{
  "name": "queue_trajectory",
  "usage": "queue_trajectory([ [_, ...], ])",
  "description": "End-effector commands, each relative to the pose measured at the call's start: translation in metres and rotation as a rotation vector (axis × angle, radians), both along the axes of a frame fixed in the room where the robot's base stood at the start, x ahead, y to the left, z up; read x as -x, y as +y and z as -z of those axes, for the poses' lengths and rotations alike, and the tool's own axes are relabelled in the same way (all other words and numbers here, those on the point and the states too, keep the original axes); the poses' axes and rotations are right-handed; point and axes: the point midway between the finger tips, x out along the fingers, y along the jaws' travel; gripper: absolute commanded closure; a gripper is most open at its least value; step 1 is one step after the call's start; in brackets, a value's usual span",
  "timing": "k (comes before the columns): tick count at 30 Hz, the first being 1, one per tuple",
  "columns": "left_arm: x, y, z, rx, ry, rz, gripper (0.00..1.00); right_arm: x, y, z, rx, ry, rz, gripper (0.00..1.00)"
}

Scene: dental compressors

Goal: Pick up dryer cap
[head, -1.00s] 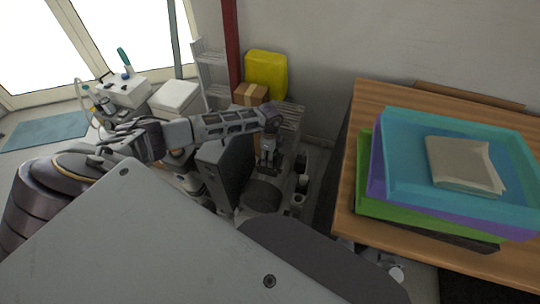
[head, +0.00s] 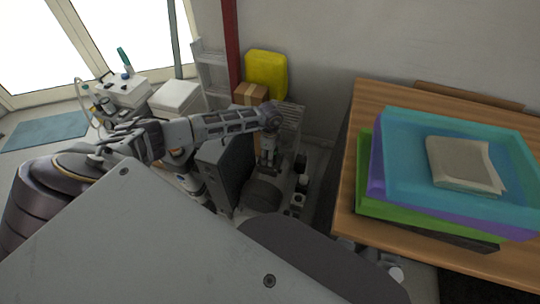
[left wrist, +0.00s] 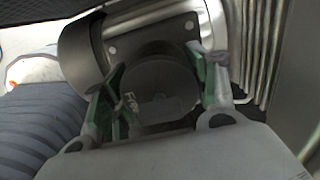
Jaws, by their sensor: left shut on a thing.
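The dryer cap (left wrist: 158,84) is a dark grey, round piece with faint light markings, in the middle of the left wrist view. It sits in front of a dark curved housing with a silver body (left wrist: 150,30). My left gripper (left wrist: 160,98) has its green-padded fingers on either side of the cap and is shut on it. Whether the cap is free of the housing cannot be told. In the head view my left gripper (head: 267,158) points down among the compressor parts, and the cap is too small to make out. My right gripper is not in view.
A tall dark grey unit (head: 224,170) stands close left of the gripper. A wooden table (head: 350,195) with stacked coloured trays (head: 385,195) is at the right. A yellow canister (head: 266,72) and a cardboard box (head: 250,94) are behind. Ribbed grey hose (left wrist: 38,130) lies left in the wrist view.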

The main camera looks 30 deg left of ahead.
Motion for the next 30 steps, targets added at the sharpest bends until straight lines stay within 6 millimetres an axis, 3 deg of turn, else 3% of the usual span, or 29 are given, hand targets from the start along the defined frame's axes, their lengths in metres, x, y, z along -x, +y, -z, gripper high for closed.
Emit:
queue_trajectory([
  [21,-0.001,0.000,-0.088,-0.001,-0.003,0.000,0.68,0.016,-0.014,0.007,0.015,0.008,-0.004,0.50],
  [30,0.000,0.000,-0.097,0.000,0.000,0.000,0.68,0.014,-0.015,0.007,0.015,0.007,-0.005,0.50],
])
